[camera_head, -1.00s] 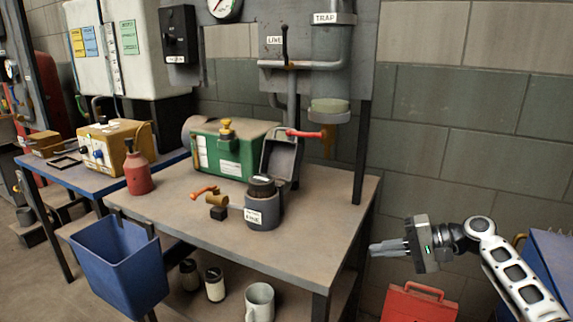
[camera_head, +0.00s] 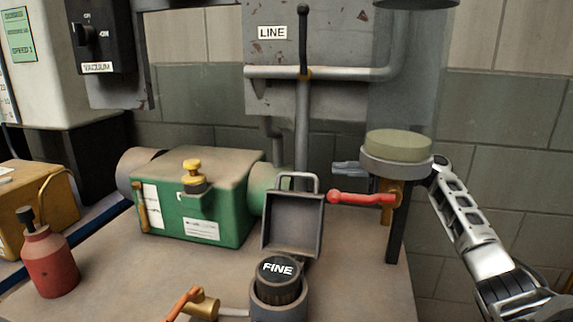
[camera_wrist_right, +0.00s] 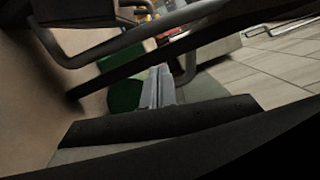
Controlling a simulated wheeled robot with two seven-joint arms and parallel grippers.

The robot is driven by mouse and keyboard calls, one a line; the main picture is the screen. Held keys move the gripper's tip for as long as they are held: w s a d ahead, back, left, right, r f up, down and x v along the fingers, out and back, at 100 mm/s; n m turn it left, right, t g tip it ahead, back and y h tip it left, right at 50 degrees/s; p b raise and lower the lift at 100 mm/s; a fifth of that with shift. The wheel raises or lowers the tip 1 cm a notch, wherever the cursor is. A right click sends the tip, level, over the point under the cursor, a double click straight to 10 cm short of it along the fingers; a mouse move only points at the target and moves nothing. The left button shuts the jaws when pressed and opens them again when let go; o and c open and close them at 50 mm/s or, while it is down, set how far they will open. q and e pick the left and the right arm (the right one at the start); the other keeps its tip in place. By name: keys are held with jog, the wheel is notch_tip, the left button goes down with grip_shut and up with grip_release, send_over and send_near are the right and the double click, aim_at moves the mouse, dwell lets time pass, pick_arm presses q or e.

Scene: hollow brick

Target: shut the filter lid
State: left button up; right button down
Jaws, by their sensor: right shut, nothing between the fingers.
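The filter lid (camera_head: 292,225) is a square grey lid with a wire handle on top. It stands open and upright at the back of the round filter housing (camera_head: 278,311). A black cartridge marked FINE (camera_head: 278,268) sits in the housing, its top uncovered. My right gripper (camera_head: 347,168) is to the right of the lid and apart from it. Its closed fingers show left of the trap, which hides the gripper's body. The fingers also show in the right wrist view (camera_wrist_right: 160,85), shut and empty. My left gripper is out of view.
The trap's round base (camera_head: 397,163) and a red-handled valve (camera_head: 362,198) are close to my right gripper. A green pump (camera_head: 205,205) stands left of the lid. An orange-handled brass valve (camera_head: 200,305) is in front. A red bottle (camera_head: 49,262) is at the left.

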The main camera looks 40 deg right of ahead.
jog(key=w+a+r+p, duration=0.1)
jog(key=w+a+p, duration=0.1)
jog(key=a, duration=0.8)
jog(key=shift+w, duration=0.25)
jog(key=shift+a+r, duration=0.1)
jog(key=shift+a, duration=0.05)
jog(key=shift+s+a+r+n+p, duration=0.3)
jog(key=shift+s+a+r+n, duration=0.3)
jog(key=shift+n, duration=0.2)
jog(key=shift+w, duration=0.1)
